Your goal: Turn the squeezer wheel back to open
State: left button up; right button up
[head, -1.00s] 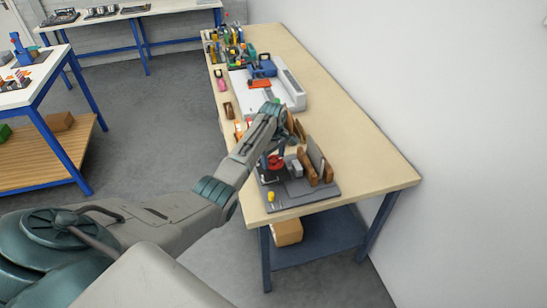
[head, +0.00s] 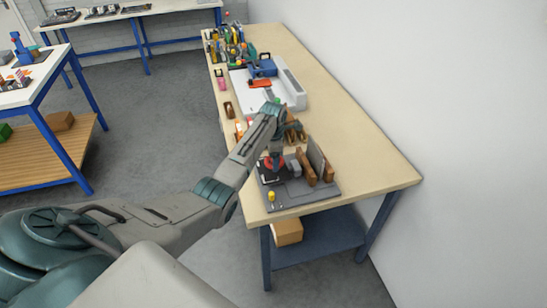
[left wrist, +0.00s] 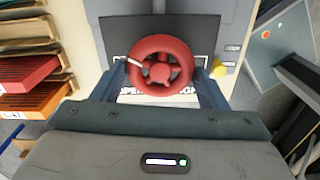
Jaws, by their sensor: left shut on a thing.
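The red squeezer wheel (left wrist: 160,72) sits in the middle of the left wrist view, over a dark plate with a white lettered label (left wrist: 150,98) that is partly hidden. A white mark shows on the wheel's upper left rim. My left gripper (left wrist: 162,80) is shut on the wheel, one finger on each side of its rim. In the head view the wheel (head: 274,163) shows as a small red patch under my left gripper (head: 277,158), on the grey base (head: 300,197) at the bench's near end. My right gripper is not in view.
Brown wooden pieces (head: 307,167) and a grey upright plate stand right of the wheel. A yellow knob (left wrist: 218,70) is beside it. A white tray (head: 293,88) and several tools lie farther along the bench (head: 362,158). The bench's right side is clear.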

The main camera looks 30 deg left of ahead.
pick_arm(q)
jog(key=n, duration=0.5)
jog(key=shift+r, duration=0.1)
jog(key=shift+n, duration=0.7)
jog(key=o, duration=1)
